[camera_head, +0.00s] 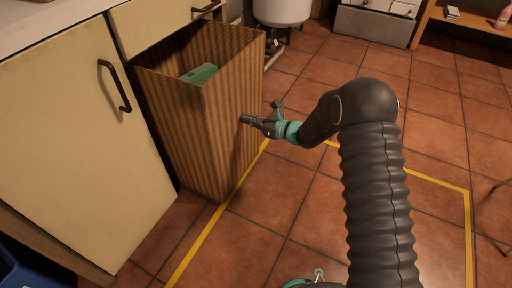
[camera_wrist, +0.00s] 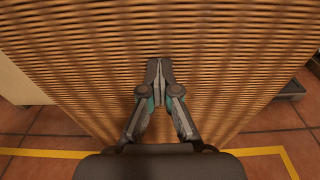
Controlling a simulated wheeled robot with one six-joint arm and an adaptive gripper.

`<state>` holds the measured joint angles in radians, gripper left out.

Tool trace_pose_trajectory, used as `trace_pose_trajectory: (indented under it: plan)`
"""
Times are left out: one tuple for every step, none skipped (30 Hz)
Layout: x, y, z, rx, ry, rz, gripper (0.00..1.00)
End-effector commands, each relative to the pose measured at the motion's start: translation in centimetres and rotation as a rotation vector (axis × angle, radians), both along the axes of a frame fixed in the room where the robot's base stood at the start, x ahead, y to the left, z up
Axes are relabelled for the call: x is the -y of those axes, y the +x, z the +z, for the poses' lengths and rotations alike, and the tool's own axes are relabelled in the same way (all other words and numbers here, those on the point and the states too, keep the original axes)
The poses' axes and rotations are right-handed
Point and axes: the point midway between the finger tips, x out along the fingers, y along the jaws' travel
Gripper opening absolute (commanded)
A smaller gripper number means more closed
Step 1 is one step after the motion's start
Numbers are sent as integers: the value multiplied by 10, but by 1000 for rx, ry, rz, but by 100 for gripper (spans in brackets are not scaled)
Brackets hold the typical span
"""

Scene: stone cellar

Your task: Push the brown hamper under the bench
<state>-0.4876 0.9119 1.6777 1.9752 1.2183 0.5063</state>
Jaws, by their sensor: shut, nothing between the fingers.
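The brown hamper (camera_head: 195,130) is a tall, open-topped woven box standing upright on the tiled floor, partly in the gap beside the cream cabinet. A green item (camera_head: 199,74) lies inside it. My gripper (camera_head: 243,119) is at the hamper's right-hand face, at about mid-height. In the wrist view the hamper's woven wall (camera_wrist: 75,45) fills most of the picture, and my gripper (camera_wrist: 154,64) is shut with its tips at or very near that wall. I cannot tell whether they touch.
A cream cabinet door (camera_head: 75,130) with a dark handle stands at the left, under a pale worktop (camera_head: 50,20). Yellow tape (camera_head: 440,182) marks the floor. A white round vessel (camera_head: 282,12), a grey crate (camera_head: 373,25) and a wooden shelf (camera_head: 470,20) stand at the back. The right floor is mostly clear.

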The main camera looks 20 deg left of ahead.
Motion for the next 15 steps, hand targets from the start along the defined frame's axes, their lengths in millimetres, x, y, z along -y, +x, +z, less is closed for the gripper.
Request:
trace_pose_trajectory:
  plan:
    - [-5,-1,1,2,1,3,0]
    - [-6,-1,1,2,1,3,0]
    - [-7,-1,1,2,1,3,0]
    - [-7,0,1,2,2,2,0]
    - [-7,0,1,2,2,2,0]
    - [-7,0,1,2,2,2,0]
    - [-7,0,1,2,2,1,0]
    - [-7,0,1,2,2,1,0]
    - [-7,0,1,2,2,1,0]
    - [-7,0,1,2,2,1,0]
    - [-7,0,1,2,1,1,0]
    - [-7,0,1,2,2,1,0]
    - [-7,0,1,2,2,1,0]
    - [-8,0,1,2,1,1,0]
    - [-10,0,1,2,2,1,0]
